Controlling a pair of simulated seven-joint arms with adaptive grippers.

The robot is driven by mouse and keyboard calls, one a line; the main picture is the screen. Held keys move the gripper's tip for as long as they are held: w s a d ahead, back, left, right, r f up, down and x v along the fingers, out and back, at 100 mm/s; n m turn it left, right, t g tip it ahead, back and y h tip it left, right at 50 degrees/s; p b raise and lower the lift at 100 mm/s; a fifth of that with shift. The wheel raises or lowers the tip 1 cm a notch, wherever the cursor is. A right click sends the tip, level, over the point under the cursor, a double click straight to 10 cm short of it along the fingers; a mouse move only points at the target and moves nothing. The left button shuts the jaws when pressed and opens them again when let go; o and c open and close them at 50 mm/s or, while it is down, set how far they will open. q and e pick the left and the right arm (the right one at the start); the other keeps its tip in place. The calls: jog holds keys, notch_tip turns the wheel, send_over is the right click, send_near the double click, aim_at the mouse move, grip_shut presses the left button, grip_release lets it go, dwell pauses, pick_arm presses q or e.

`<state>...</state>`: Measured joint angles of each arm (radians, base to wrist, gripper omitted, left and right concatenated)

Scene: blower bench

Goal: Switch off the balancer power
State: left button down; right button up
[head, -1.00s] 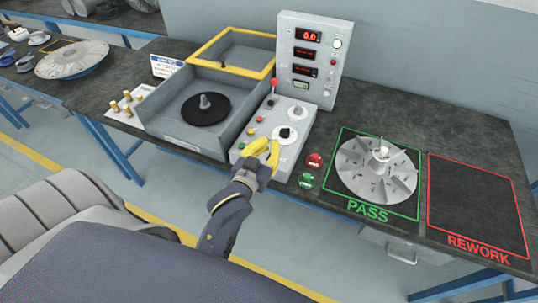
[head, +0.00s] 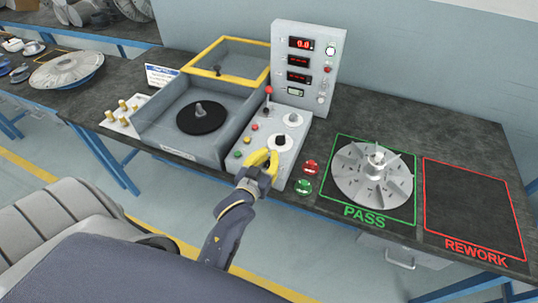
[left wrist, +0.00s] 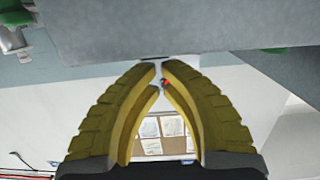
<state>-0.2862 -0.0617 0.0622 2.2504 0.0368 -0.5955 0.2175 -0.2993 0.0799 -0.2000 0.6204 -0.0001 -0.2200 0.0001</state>
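The grey balancer has an upright display panel (head: 307,65) with lit red readouts, the top one reading 0.0, and a lit round button (head: 331,50). Its sloped control box (head: 262,140) carries an upper dial (head: 292,119), a lower dial (head: 280,141), a red-knobbed lever (head: 268,91) and small coloured buttons. I cannot tell which control is the power switch. My left gripper (head: 263,160), with yellow fingers, is at the front edge of the control box, just below the lower dial. In the left wrist view its fingertips (left wrist: 160,64) nearly meet, with nothing held. My right gripper is not seen.
The balancer's spindle well (head: 202,117) lies left of the control box. Red (head: 310,167) and green (head: 303,186) buttons sit to its right. The REWORK square (head: 472,210) is empty.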

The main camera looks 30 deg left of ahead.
pick_arm(q)
jog(key=shift+w+f, duration=0.2)
jog(key=shift+f, duration=0.2)
jog(key=shift+w, duration=0.15)
jog(key=shift+r, duration=0.1)
